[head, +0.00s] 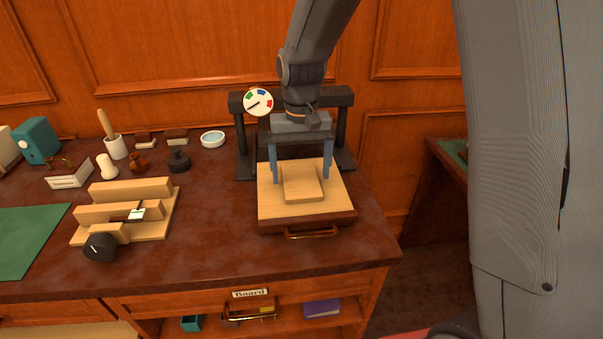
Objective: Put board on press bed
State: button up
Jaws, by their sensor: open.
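A small pale wooden board (302,188) lies flat on the press bed (333,208), a larger pale wooden plate on a dark base with a brass handle at its front. The bed sits in front of the dark press frame (343,135). My gripper (302,177) points down over the bed from behind. Its two blue-grey fingers are open, one on each side of the board, with the board's rear part between them. A gap seems to show at each side. I cannot tell whether the fingertips touch the bed.
A dial (258,102) is on the press frame. Left stand a wooden clamp-like jig (126,212) with a black knob, a green mat (28,240), a white dish (212,139) and several small tools. A shelf labelled "Board" (249,293) is below. The tabletop between jig and press is clear.

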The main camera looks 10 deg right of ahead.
aim_at(301, 180)
notch_tip(301, 180, up, 11)
jog(key=b, duration=0.1)
jog(key=shift+b, duration=0.3)
